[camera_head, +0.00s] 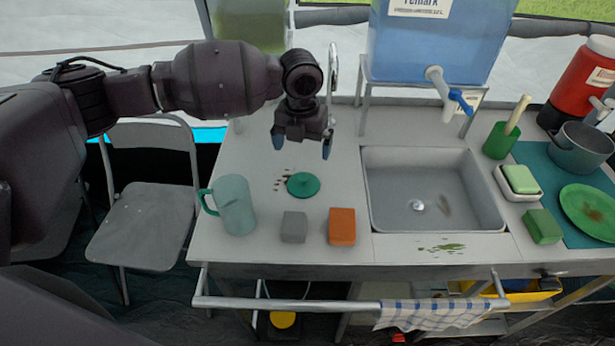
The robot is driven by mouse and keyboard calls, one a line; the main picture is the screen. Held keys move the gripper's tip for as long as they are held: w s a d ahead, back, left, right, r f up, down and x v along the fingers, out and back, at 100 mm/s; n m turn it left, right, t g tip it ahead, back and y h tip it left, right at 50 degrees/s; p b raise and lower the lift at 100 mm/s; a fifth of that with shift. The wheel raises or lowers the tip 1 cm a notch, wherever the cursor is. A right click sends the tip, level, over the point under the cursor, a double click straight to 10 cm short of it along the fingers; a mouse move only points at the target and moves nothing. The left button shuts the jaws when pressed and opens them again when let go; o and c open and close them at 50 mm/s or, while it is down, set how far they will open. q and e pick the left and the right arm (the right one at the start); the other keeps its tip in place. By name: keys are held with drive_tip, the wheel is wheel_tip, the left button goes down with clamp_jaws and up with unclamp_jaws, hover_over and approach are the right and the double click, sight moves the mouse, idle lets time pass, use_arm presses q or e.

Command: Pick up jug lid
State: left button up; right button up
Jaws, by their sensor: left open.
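The jug lid (303,185) is a round green disc with a small raised knob, lying on the grey counter left of the sink. My left gripper (302,148) is open and empty, pointing down above and slightly behind the lid, with its two blue-tipped fingers apart. A clear greenish jug (234,205) with a green handle stands upright and without a lid at the left end of the counter. My right gripper does not show.
A grey block (294,227) and an orange block (342,226) sit in front of the lid. Dark specks lie beside it. The sink (425,195) is to the right, under a blue water container (435,45). A towel (430,313) hangs on the front rail.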

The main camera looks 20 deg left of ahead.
sight(303, 177)
use_arm(q)
drive_tip(key=shift+s+a+f+m, duration=0.1)
drive_tip(key=shift+s+f+m, duration=0.1)
drive_tip(key=shift+m, duration=0.5)
drive_tip(key=shift+w+f+b, duration=0.15)
drive_tip(key=shift+f+b, duration=0.4)
drive_tip(key=shift+f, duration=4.65)
drive_tip(key=c, duration=0.7)
